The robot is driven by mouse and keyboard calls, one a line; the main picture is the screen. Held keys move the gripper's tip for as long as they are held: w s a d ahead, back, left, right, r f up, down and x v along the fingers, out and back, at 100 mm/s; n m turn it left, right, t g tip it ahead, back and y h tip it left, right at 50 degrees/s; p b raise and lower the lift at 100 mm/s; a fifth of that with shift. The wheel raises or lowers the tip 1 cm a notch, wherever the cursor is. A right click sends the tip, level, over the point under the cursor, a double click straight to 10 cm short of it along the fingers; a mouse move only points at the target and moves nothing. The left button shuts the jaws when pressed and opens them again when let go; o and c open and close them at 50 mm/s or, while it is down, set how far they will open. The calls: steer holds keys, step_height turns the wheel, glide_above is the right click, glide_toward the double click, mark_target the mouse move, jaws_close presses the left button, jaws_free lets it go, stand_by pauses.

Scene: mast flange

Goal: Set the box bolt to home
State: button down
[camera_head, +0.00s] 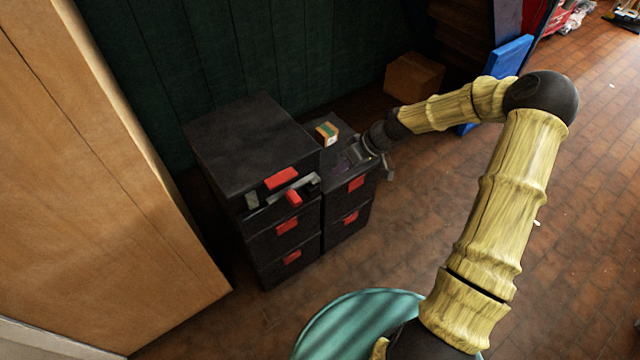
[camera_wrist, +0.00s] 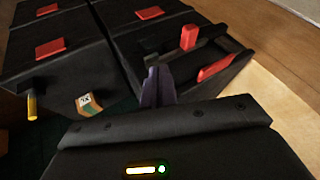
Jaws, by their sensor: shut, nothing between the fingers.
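The dark box (camera_head: 250,150) has a bolt on its front near the top: a grey bar with a red knob (camera_head: 293,198). In the wrist view the red knob (camera_wrist: 188,37) stands up from the bar, ahead and slightly right of my fingertips. My gripper (camera_head: 343,167) is over the lower dark cabinet, to the right of the knob in the head view. Its purple fingers (camera_wrist: 158,88) are shut together and empty. They appear apart from the knob; the exact gap is hard to judge.
A small orange and green block (camera_head: 327,134) sits on the lower cabinet (camera_head: 352,203) beside my gripper; it also shows in the wrist view (camera_wrist: 89,104). A tan panel (camera_head: 110,170) stands at left. A cardboard box (camera_head: 414,76) lies behind. Brick floor (camera_head: 420,220) is open at right.

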glide_toward(311, 190)
steer(key=x, duration=0.5)
steer(key=shift+s+f, duration=0.15)
steer(key=a, duration=0.1)
steer(key=s+a, duration=0.1)
steer(key=a, duration=0.1)
steer(key=shift+s+f, duration=0.2)
steer(key=shift+s, duration=0.15)
steer(key=shift+s+a, duration=0.25)
steer(key=shift+a, duration=0.15)
steer(key=shift+a, duration=0.1)
